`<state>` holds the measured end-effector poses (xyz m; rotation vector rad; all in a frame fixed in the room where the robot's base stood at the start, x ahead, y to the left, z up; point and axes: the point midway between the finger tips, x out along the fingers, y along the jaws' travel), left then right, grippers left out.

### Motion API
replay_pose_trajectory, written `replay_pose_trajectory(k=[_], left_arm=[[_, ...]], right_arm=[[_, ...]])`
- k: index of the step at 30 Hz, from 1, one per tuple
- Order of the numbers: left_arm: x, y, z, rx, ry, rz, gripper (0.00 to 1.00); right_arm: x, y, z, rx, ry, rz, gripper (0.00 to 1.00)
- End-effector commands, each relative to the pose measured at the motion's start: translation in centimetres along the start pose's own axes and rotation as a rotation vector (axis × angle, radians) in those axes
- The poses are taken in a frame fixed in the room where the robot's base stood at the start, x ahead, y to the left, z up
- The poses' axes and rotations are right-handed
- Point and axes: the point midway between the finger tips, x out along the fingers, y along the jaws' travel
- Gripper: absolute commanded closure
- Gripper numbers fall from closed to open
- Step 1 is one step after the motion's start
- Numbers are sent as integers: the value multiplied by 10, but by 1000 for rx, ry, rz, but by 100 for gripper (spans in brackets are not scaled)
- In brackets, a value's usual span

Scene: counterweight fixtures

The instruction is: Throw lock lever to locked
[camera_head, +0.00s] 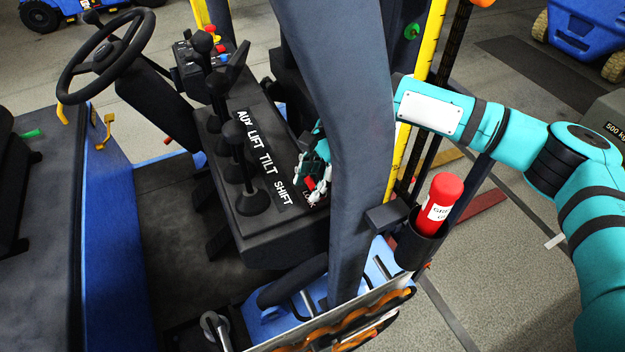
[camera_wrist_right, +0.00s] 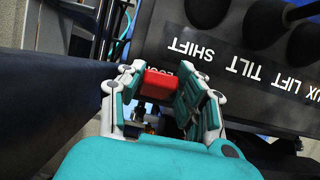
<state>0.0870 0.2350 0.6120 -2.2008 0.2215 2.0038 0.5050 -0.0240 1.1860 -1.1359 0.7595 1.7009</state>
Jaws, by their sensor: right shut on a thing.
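The lock lever shows as a small red grip (camera_head: 310,184) beside the "LOCK" label at the right end of the console, mostly covered by my gripper. In the right wrist view its red end (camera_wrist_right: 158,84) lies between the fingers. My right gripper (camera_head: 318,182) reaches behind the dark pillar and is shut on the red grip. It also shows in the right wrist view (camera_wrist_right: 161,92), with a finger on each side of the red piece. The lever's lower part is hard to make out. My left gripper is not in view.
The dark pillar (camera_head: 353,130) stands close in front of my right forearm. Black levers (camera_head: 241,160) marked AUX, LIFT, TILT and SHIFT stand left of the lock lever. A red cylinder (camera_head: 439,203) sits in a holder right of the pillar. A steering wheel (camera_head: 105,55) is at upper left.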

Motion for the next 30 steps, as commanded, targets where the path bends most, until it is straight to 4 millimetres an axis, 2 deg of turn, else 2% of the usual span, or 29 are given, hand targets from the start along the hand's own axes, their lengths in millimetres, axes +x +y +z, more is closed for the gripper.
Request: replay_pose_trajectory(k=[4,12,21,22,26,30], left_arm=[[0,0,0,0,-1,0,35],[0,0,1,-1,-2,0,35],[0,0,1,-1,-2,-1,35],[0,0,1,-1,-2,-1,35],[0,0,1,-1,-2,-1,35],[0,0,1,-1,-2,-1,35]], right_arm=[[2,0,3,-6,39,3,98],[9,0,8,-3,237,1,98],[9,0,8,2,249,-2,98],[9,0,8,2,249,-2,62],[9,0,7,1,248,-1,45],[9,0,7,1,248,-1,43]])
